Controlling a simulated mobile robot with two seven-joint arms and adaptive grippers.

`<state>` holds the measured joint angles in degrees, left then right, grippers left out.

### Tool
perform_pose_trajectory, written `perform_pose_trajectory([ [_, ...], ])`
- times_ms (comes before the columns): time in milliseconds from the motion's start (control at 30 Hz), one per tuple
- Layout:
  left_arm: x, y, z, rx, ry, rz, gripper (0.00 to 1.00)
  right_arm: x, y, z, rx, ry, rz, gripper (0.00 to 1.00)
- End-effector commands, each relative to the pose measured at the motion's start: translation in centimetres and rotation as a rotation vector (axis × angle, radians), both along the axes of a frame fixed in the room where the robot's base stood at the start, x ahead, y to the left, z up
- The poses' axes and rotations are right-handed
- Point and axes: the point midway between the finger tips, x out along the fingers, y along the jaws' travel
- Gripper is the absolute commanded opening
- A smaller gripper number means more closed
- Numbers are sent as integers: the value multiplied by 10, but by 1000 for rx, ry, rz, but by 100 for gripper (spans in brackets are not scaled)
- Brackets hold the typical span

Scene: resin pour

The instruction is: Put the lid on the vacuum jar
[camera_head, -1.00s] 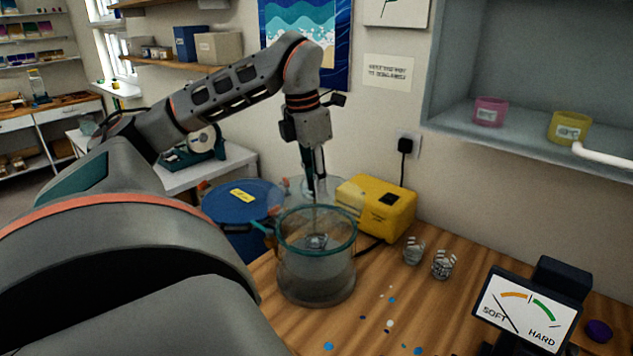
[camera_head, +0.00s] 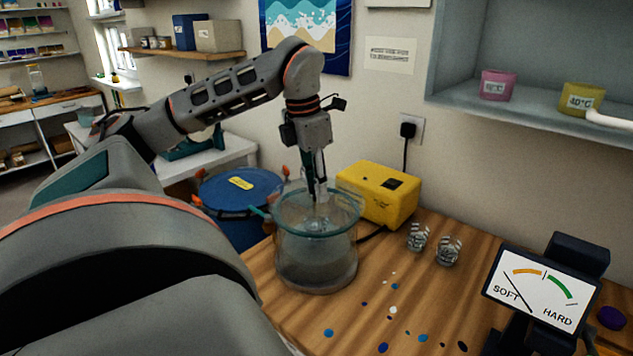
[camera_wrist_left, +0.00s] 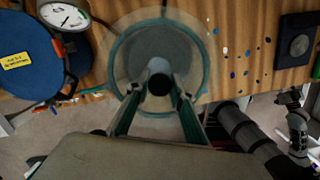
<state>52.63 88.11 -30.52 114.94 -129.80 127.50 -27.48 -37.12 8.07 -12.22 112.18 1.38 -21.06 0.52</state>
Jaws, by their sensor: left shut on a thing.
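The vacuum jar (camera_head: 316,262) is a clear glass cylinder with a teal rim, standing upright on the wooden bench. My left gripper (camera_head: 318,193) points down over its mouth, shut on the lid's knob (camera_wrist_left: 158,75). The lid (camera_wrist_left: 128,72) is a clear round disc, hard to make out against the glass. In the left wrist view it overlaps the jar's rim (camera_wrist_left: 207,65) and looks roughly centred. I cannot tell whether lid and rim touch. A grey arm part that looks like my right gripper (camera_wrist_left: 291,100) shows small at the wrist view's right edge; its fingers are unclear.
A yellow box (camera_head: 378,195) stands close behind the jar. A blue drum (camera_head: 240,192) is to its left. Two small striped cups (camera_head: 418,237) and a SOFT/HARD meter (camera_head: 540,290) stand right. Coloured spots (camera_head: 393,310) dot the bench in front.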

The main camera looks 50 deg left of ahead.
Motion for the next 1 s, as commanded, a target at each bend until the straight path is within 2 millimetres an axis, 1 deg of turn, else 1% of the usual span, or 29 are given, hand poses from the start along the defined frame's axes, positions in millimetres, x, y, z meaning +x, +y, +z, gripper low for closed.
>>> perform_pose_trajectory([
  [167, 0, 0, 0, 1, -2, 0, 0, 0, 0, 0, -1, 0, -1, 40],
  [733, 0, 0, -10, 0, -1, 1, 0, 0, 0, -6, 3, -2, -2, 40],
  [767, 0, 0, -10, 0, -1, 1, 25, 0, 0, -6, 3, -2, -2, 40],
  [800, 0, 0, -10, 0, -2, 1, 35, 0, 0, -5, 3, -2, -2, 40],
  [833, 0, 0, -9, 0, -2, 1, 42, 0, 0, -5, 3, -2, -2, 40],
  [1000, 0, 0, -10, 0, -1, 1, 42, 0, 0, -5, 3, -2, -2, 40],
])
